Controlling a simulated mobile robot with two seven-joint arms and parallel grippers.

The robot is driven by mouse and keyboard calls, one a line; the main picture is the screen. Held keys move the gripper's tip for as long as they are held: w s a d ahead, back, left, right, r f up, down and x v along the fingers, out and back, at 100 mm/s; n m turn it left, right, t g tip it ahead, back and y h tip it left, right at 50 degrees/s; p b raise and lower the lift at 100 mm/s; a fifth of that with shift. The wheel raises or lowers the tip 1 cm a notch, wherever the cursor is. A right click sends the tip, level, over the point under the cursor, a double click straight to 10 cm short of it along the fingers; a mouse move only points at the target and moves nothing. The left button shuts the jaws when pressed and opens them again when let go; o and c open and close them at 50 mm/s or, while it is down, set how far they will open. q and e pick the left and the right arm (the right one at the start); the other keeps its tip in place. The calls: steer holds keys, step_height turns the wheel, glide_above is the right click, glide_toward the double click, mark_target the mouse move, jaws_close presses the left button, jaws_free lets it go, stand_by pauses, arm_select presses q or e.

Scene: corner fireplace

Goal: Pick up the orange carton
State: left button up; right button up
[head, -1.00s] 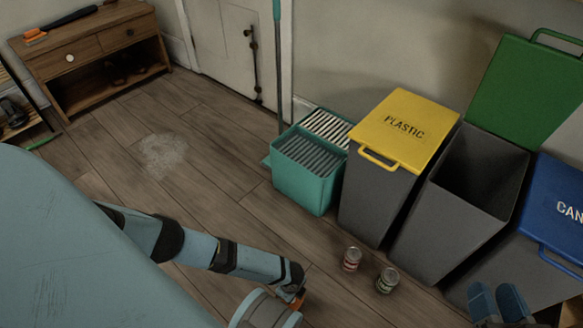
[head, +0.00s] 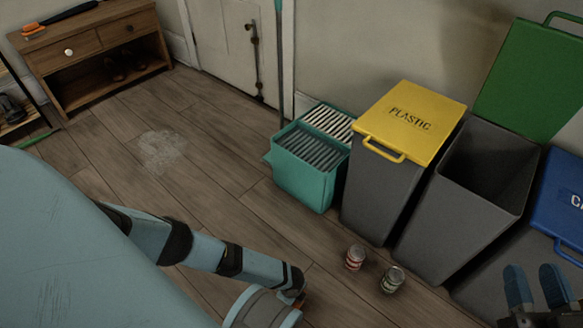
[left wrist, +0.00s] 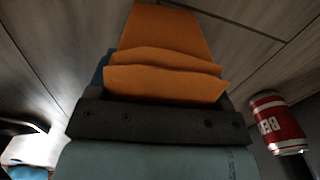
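The orange carton (left wrist: 165,60) fills the upper middle of the left wrist view, directly in front of the dark palm of my left gripper (left wrist: 160,75).
A red-labelled can (head: 355,257) and a second can (head: 392,279) stand on the floor near the left gripper. Behind them are a teal crate (head: 305,188), a yellow-lidded plastic bin (head: 380,190) and an open grey bin (head: 460,220).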

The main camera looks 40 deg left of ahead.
arm_select(q)
steer(key=c, duration=0.4)
steer(key=shift+o, duration=0.2)
steer(key=shift+r, duration=0.1)
steer(key=shift+r+p, duration=0.3)
step_height(320, 180, up, 12)
steer(key=p, duration=0.7)
step_height(320, 180, up, 7)
steer(key=p, duration=0.3)
steer(key=shift+p, duration=0.35)
arm_select(e)
steer(key=s+a+r+m, duration=0.1)
steer(key=s+r+m, duration=0.2)
steer(key=r+m, duration=0.2)
steer(key=shift+a+r+t+h, duration=0.2)
steer(key=shift+r+t+h, duration=0.15)
steer(key=shift+r, duration=0.3)
